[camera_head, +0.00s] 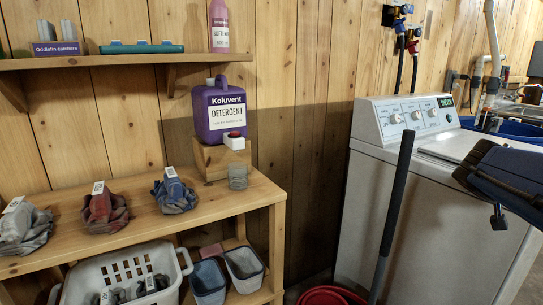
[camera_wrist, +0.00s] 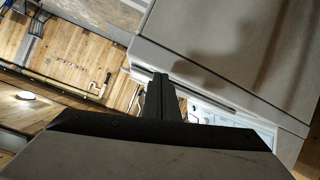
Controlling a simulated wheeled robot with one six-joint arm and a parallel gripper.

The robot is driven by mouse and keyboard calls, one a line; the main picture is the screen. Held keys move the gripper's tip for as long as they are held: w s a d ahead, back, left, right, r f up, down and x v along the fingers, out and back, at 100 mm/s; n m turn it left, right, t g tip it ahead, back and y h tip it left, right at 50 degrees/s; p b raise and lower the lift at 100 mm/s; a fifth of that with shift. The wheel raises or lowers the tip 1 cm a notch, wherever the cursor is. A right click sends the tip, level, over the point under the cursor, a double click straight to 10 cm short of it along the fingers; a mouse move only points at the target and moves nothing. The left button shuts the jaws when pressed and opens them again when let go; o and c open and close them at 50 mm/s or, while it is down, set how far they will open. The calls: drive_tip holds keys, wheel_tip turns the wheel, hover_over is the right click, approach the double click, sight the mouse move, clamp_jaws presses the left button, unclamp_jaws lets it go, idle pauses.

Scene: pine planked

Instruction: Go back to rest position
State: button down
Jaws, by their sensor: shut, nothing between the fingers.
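My gripper (camera_wrist: 161,92) shows in the wrist view as dark fingers held together, with nothing between them. In the head view, a dark part of my arm enters at the right edge, in front of the washing machine (camera_head: 375,205). The machine is white with a sloped control panel. Its pale body also fills the upper right of the wrist view (camera_wrist: 235,50), apart from the fingers.
A black pole (camera_head: 392,210) stands before the machine, by a red bucket (camera_head: 330,296). A white basket (camera_head: 128,270) and two bins sit below. A shelf (camera_head: 110,60) hangs above.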

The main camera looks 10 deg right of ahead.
drive_tip(key=s+a+f+n+y, duration=0.3)
drive_tip(key=a+f, duration=0.3)
drive_tip(key=a, duration=0.5)
drive_tip(key=s+a+f+n+y, duration=0.3)
drive_tip(key=a+f+y, duration=0.2)
drive_tip(key=a, duration=0.6)
drive_tip(key=s+a+f+n+y, duration=0.2)
drive_tip(key=a+f, duration=0.5)
drive_tip(key=a, duration=0.5)
drive_tip(key=shift+s+f+n+g+y, duration=0.3)
drive_tip(key=shift+s+f+n+y, duration=0.1)
drive_tip(key=shift+n+y, duration=0.45)
